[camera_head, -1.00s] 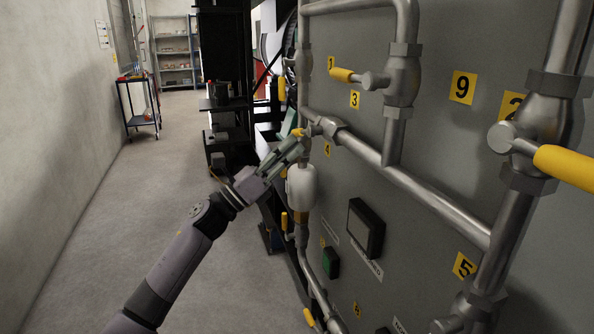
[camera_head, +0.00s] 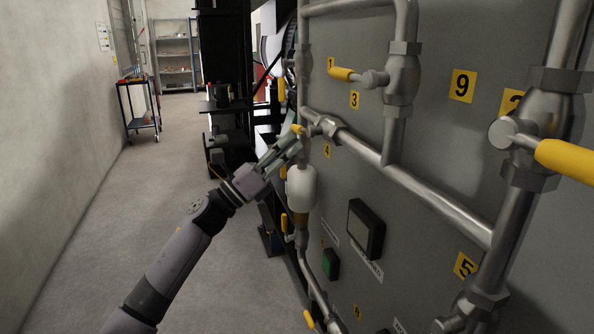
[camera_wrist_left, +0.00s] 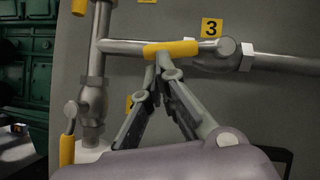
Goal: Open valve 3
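Valve 3 (camera_head: 331,126) sits on a pipe on the grey panel, below the yellow "3" label (camera_head: 354,100). Its lever has a yellow handle (camera_head: 298,130). In the left wrist view the handle (camera_wrist_left: 178,48) points left from its hub (camera_wrist_left: 228,46), roughly along the pipe. My left gripper (camera_head: 294,145) is at the handle from below. In the left wrist view its fingers (camera_wrist_left: 156,62) converge, tips close together, at the handle's lower edge near its left end. I cannot tell whether they touch it. My right gripper is not in view.
Another yellow-handled valve (camera_head: 400,80) is above, and a large one (camera_head: 535,135) is at the right. A white cylinder (camera_head: 301,186) hangs just below the gripper. A cart (camera_head: 140,108) stands at the far left. The floor left of my arm is clear.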

